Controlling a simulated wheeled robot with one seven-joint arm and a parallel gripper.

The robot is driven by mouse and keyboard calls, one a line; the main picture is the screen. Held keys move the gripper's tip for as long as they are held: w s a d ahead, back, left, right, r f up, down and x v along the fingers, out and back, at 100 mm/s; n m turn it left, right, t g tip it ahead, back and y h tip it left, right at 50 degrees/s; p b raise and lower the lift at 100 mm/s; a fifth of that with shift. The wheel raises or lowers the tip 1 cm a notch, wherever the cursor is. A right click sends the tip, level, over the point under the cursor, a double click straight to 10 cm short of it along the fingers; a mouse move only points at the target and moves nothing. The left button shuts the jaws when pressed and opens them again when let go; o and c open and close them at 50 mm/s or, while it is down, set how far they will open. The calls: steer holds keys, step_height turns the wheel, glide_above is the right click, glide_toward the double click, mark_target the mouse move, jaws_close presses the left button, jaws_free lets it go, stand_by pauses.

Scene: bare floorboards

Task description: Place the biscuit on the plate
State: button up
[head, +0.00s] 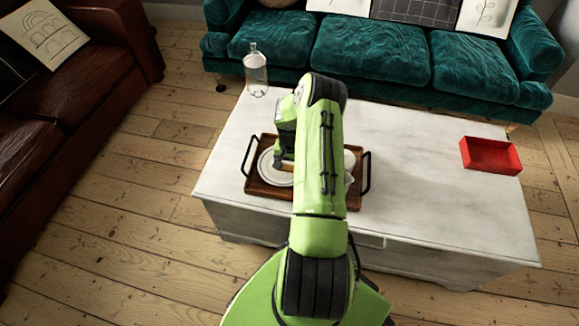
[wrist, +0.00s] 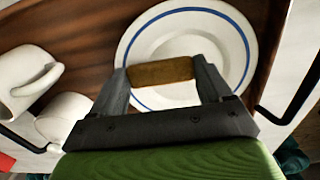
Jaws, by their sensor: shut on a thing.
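The biscuit (wrist: 160,72) is a brown bar held between the two fingers of my gripper (wrist: 160,82) in the wrist view. It lies over the white plate (wrist: 185,22), which has a blue ring near its rim. Whether the biscuit touches the plate I cannot tell. In the head view the plate (head: 268,172) sits on the left part of a wooden tray, with my gripper (head: 283,162) over its right side. My arm hides part of the tray.
The wooden tray (head: 262,190) has black handles and stands on a white table (head: 420,165). Two white mugs, one at the left (wrist: 25,78) and one below it (wrist: 62,115), are beside the plate. A clear bottle (head: 256,75) and a red box (head: 490,155) stand on the table.

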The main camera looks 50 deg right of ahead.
steer(key=shift+f, duration=0.45)
steer(key=o, duration=0.9)
steer(key=shift+o, duration=0.2)
